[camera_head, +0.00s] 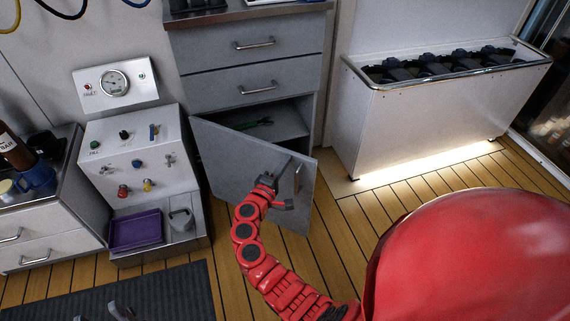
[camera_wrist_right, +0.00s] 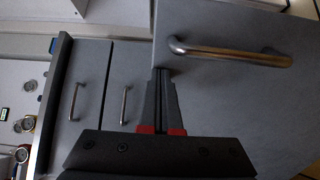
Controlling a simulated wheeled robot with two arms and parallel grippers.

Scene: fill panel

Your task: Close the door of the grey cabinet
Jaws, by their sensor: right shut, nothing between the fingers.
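The grey cabinet (camera_head: 243,82) stands at the back centre, with two closed drawers above an open lower compartment. Its grey door (camera_head: 235,160) stands ajar, hinged at the left, with its free right edge swung out toward me. The bar handle (camera_head: 298,178) is near that free edge and shows large in the right wrist view (camera_wrist_right: 230,52). My right gripper (camera_head: 287,167) is shut and empty, in front of the door's outer face beside the handle. In the right wrist view its fingertips (camera_wrist_right: 161,75) overlap the door's edge; contact is unclear. Grey prongs (camera_head: 118,311) at the bottom edge may be my left gripper.
A green item (camera_head: 262,123) lies inside the compartment. A white control panel unit (camera_head: 140,155) with a purple tray (camera_head: 135,230) stands left of the door. A white unit with dark fittings (camera_head: 440,120) stands at right. Wooden floor (camera_head: 345,250) before the cabinet is clear.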

